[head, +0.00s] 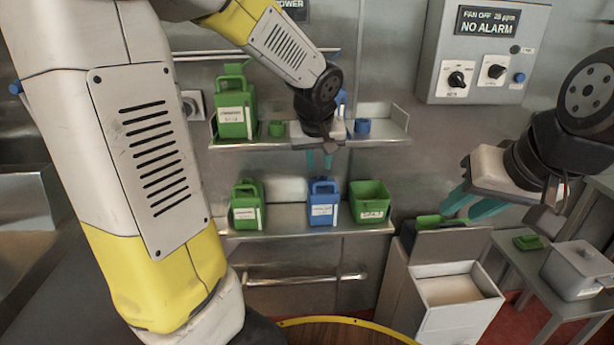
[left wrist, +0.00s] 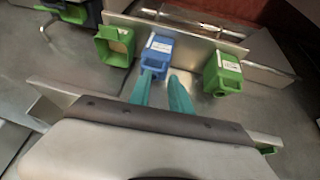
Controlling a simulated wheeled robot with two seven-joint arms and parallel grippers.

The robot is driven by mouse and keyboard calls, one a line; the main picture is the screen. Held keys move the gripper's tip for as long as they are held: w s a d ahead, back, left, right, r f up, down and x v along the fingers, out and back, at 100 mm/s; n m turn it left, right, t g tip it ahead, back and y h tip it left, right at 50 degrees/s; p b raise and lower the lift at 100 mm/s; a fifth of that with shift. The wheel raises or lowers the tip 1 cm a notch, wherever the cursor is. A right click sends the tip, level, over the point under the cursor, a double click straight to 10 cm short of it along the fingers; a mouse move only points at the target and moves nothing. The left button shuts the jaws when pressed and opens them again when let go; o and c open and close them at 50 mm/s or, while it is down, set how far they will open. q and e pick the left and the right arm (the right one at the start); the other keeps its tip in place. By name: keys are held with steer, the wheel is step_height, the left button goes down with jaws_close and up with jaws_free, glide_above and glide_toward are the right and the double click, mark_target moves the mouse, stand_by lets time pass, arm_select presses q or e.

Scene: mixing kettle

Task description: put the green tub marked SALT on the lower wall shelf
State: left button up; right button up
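The green tub (head: 370,203), open at the top, stands upright at the right end of the lower wall shelf (head: 275,231). Its small white label looks like SALT. The tub also shows in the left wrist view (left wrist: 115,46). My left gripper (head: 319,160) is in front of the upper shelf, above and left of the tub. Its teal fingers, also in the left wrist view (left wrist: 161,82), are apart with nothing visible between them. My right gripper (head: 472,205) is to the right of the tub, its fingers apart and empty.
A blue jug (head: 322,203) stands just left of the tub, and a green jug (head: 247,207) stands further left. The upper shelf (head: 385,137) holds a green jug (head: 236,112) and small cups. An open white bin (head: 455,300) and side table (head: 540,268) stand at right.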

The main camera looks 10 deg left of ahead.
arm_select(q)
steer(key=s+r+m+h, duration=0.1)
steer(key=s+r+m, duration=0.1)
steer(key=s, duration=0.8)
steer(key=s+a+r+m+h, duration=0.1)
steer(key=s+r, duration=0.2)
steer(key=s, duration=0.7)
steer(key=shift+a+r+m+h, duration=0.25)
steer(key=shift+r+m+h, duration=0.05)
steer(key=shift+m, duration=0.1)
